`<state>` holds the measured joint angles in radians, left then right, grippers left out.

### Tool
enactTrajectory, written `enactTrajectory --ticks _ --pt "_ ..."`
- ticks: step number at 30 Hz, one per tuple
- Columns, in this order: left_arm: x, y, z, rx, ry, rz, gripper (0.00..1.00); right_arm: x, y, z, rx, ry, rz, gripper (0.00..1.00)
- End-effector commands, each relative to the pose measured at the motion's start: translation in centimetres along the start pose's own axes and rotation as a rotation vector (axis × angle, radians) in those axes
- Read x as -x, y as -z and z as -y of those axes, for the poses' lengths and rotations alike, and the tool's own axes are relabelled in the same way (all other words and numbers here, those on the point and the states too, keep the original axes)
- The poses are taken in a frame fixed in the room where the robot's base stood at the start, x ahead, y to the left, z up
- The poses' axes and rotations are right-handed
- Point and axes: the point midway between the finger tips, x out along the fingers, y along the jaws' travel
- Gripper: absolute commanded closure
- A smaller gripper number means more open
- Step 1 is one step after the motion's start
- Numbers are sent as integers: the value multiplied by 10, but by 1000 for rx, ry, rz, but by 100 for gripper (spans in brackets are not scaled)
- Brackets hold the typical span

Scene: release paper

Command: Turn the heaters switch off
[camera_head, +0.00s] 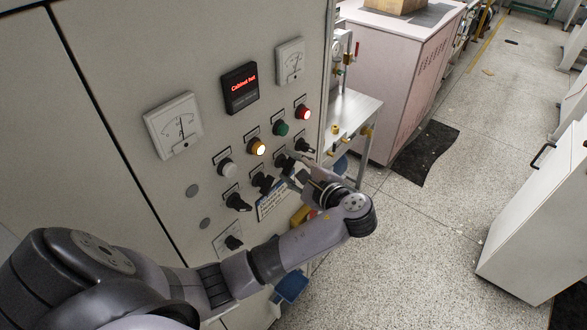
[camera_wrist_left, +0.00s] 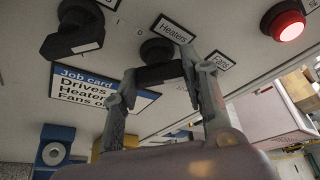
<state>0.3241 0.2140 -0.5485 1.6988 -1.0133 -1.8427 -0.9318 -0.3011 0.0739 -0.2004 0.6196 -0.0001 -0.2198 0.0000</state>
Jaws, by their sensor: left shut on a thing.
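The heaters switch (camera_wrist_left: 158,74) is a black rotary knob under a label reading "Heaters" (camera_wrist_left: 172,28) in the left wrist view. My left gripper (camera_wrist_left: 160,68) is shut on its handle, with one finger on each side. In the head view, my left gripper (camera_head: 291,170) reaches the row of black knobs on the grey cabinet panel and partly hides the switch there. A "Fans" label (camera_wrist_left: 219,61) shows beside the right finger, and its knob is hidden in the wrist view. My right gripper is not in view.
Another black knob (camera_wrist_left: 75,30) sits left of the switch. A job card (camera_wrist_left: 75,85) is below. Above the knobs are white, lit amber (camera_head: 257,147), green and red lamps, two gauges, and a display (camera_head: 240,88) reading "Cabinet hot". Open floor (camera_head: 420,250) lies right.

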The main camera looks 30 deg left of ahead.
Motion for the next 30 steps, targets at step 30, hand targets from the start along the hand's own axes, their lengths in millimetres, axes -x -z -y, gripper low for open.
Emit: enactTrajectory --ticks 30 --pt "-4 9 -14 817 334 1 88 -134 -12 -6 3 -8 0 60"
